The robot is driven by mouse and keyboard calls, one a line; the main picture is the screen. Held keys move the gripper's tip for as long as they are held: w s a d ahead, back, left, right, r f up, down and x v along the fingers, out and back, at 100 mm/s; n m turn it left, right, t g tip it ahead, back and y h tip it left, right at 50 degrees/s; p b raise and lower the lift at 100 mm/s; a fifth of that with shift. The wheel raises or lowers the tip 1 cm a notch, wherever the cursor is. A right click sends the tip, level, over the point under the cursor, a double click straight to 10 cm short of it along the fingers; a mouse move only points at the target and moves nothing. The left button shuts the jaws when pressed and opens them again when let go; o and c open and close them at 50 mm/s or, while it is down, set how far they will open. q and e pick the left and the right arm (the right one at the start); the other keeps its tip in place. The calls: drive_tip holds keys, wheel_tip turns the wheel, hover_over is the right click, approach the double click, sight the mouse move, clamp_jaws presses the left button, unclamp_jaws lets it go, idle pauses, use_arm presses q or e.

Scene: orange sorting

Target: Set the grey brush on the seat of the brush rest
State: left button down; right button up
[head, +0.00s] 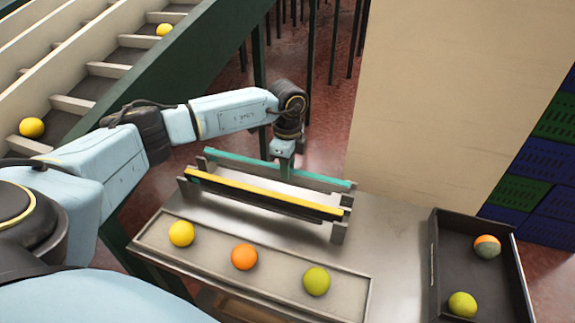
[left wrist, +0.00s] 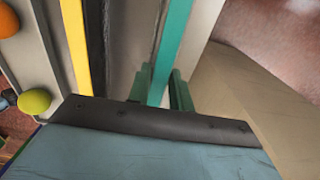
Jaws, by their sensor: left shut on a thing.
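My left gripper (head: 285,160) is shut on a long bar with a teal back (head: 318,180), which I take to be the grey brush; its grey part is mostly hidden. In the left wrist view the teal bar (left wrist: 173,45) runs between the green fingers (left wrist: 162,88). The brush rest (head: 338,232) is a grey metal stand with upright end brackets on the table. A yellow-topped dark bar (head: 265,194) lies along its front. The teal bar is just behind it, roughly parallel, over the rear of the rest. I cannot tell whether it touches the rest.
A shallow tray (head: 150,240) in front holds a yellow, an orange and a green fruit. A dark bin (head: 436,255) at right holds two fruits. A stepped conveyor (head: 75,104) rises at left. A beige panel (head: 440,100) stands behind. Bare table lies between rest and bin.

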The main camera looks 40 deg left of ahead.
use_arm(q)
drive_tip(key=c, duration=1.2)
unclamp_jaws()
drive_tip(key=shift+o, duration=0.2)
wheel_tip(320, 180, up, 14)
drive_tip(key=shift+f, duration=0.25)
